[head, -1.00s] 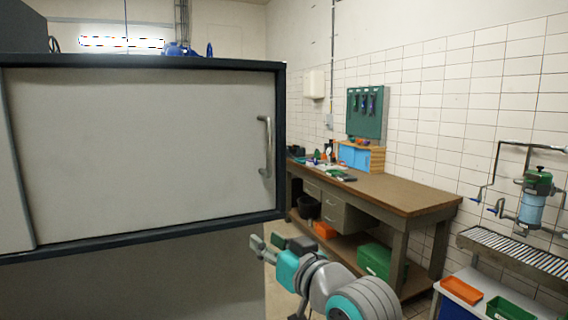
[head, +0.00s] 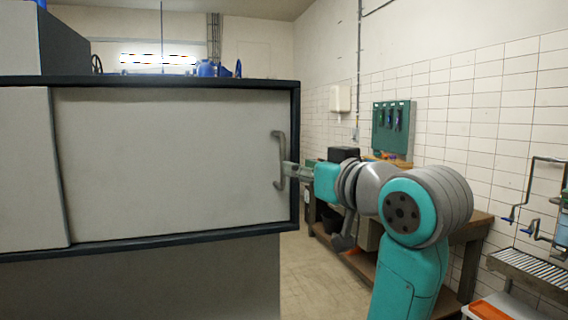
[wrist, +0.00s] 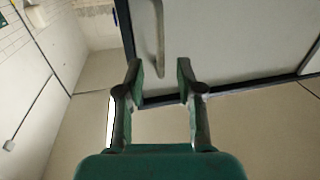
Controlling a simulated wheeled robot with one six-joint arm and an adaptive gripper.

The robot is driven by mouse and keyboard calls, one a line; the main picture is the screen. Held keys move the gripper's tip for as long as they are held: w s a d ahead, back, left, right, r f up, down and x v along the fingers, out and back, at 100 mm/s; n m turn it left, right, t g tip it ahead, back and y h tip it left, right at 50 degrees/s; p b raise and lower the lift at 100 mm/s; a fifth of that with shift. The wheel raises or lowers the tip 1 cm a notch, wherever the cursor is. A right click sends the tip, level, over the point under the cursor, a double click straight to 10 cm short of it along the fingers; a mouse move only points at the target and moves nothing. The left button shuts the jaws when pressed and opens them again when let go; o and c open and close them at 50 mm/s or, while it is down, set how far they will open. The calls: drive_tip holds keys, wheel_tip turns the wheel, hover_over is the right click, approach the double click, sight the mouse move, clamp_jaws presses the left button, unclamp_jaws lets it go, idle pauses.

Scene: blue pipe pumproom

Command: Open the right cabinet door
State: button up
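The right cabinet door (head: 165,165) is a flat pale grey panel, shut within a dark frame. It also shows in the wrist view (wrist: 235,45). Its metal bar handle (head: 277,160) stands upright near the door's right edge. A gap shows on both sides of the handle. Whether the fingers reach past the bar is unclear.
The left door panel (head: 25,165) adjoins at the left. The dark frame edge (head: 295,150) runs just right of the handle. A wooden workbench (head: 465,228) stands behind my arm against the tiled wall. Open floor (head: 310,270) lies between cabinet and bench.

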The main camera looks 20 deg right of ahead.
drive_tip(key=w, duration=0.2)
drive_tip(key=w+a, duration=0.1)
drive_tip(key=w, duration=0.4)
drive_tip(key=shift+w+a, duration=0.25)
clamp_jaws()
